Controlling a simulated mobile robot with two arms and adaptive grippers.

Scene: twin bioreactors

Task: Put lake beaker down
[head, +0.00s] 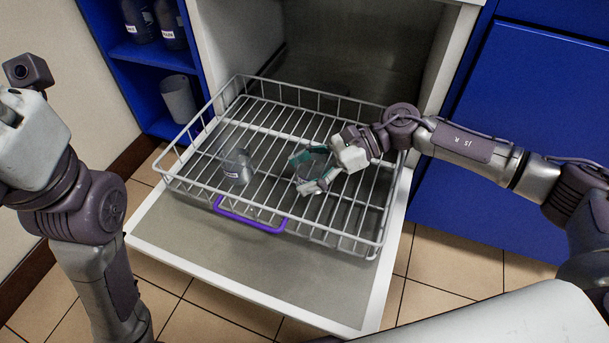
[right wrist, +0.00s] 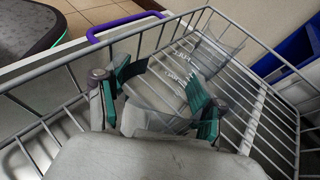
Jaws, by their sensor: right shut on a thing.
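My right gripper (head: 312,170) is over the pulled-out wire rack (head: 170,180), right of its middle. It is shut on a clear beaker (right wrist: 152,112), which shows between the teal finger pads in the right wrist view. The beaker is low at the rack wires; I cannot tell whether it touches them. A second clear beaker (head: 238,167) with a small label stands in the rack to the left, and it also shows in the right wrist view (right wrist: 218,50). The label words are too small to read surely. My left gripper (head: 28,140) is at the left edge, its fingers cut off.
The rack sits over an open white door (head: 200,265) and has a purple handle (head: 250,222) in front. A blue shelf (head: 150,90) at left holds dark bottles (head: 168,25) and a grey container (head: 178,98). Rack wires around both beakers are bare.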

